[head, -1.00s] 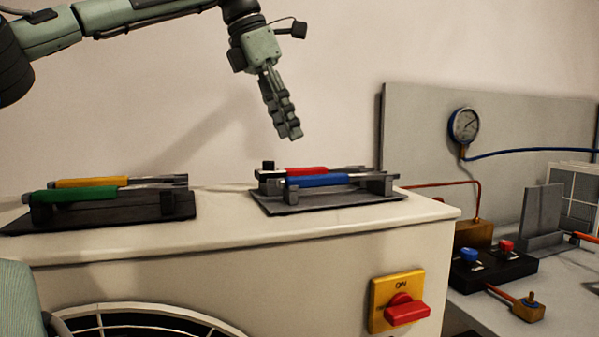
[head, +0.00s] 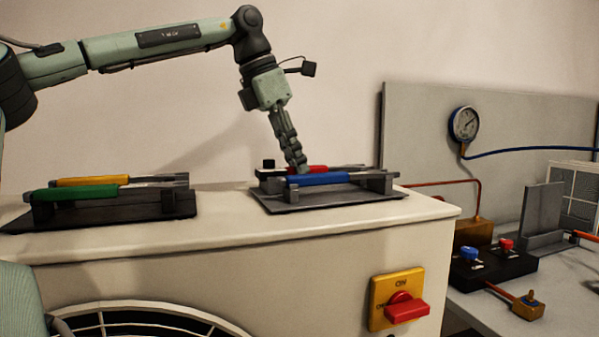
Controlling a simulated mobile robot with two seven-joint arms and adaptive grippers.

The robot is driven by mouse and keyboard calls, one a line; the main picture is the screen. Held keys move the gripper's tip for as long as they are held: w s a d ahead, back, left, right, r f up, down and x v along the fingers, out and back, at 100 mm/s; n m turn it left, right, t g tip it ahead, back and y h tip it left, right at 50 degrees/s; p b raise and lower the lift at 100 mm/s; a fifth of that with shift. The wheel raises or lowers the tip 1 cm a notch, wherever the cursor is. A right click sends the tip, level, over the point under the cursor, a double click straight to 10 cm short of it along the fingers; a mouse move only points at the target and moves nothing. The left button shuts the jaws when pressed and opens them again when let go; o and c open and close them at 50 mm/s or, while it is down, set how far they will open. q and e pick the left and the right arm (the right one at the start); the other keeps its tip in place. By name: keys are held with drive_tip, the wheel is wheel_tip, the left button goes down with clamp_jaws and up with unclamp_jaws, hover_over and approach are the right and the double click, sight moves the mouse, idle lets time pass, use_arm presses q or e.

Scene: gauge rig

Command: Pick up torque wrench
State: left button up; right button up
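Two wrench-like tools, one with a red handle (head: 316,169) and one with a blue handle (head: 322,179), lie side by side on the right-hand dark rack (head: 285,207). Two more, with a yellow handle (head: 92,182) and a green handle (head: 75,193), lie on the left-hand dark rack (head: 115,215). My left gripper (head: 301,168) points down, its fingertips at the red and blue handles, overlapping the red one in the picture. I see its fingers nearly edge-on, so their gap and any contact are unclear. My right gripper is out of view.
Both racks stand on a white cabinet (head: 250,235) with a yellow and red switch (head: 398,300) on its front. At the right are a grey panel (head: 420,125), a pressure gauge (head: 464,124) and a black block with blue and red knobs (head: 493,266). The cabinet top between the racks is clear.

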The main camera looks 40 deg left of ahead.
use_arm(q)
clamp_jaws()
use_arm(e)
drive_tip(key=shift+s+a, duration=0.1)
use_arm(q)
drive_tip(key=shift+r, duration=0.1)
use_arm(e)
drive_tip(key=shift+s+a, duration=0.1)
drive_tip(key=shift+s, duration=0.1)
use_arm(q)
drive_tip(key=shift+r, duration=0.5)
drive_tip(key=r, duration=0.3)
drive_tip(key=shift+s+d+r, duration=0.15)
drive_tip(key=shift+s+r, duration=0.15)
drive_tip(key=shift+s, duration=0.1)
drive_tip(key=s+d+r+b, duration=0.1)
drive_tip(key=s+d+r, duration=0.2)
drive_tip(key=s+r, duration=0.3)
drive_tip(key=shift+s+r, duration=0.15)
drive_tip(key=shift+s, duration=2.1)
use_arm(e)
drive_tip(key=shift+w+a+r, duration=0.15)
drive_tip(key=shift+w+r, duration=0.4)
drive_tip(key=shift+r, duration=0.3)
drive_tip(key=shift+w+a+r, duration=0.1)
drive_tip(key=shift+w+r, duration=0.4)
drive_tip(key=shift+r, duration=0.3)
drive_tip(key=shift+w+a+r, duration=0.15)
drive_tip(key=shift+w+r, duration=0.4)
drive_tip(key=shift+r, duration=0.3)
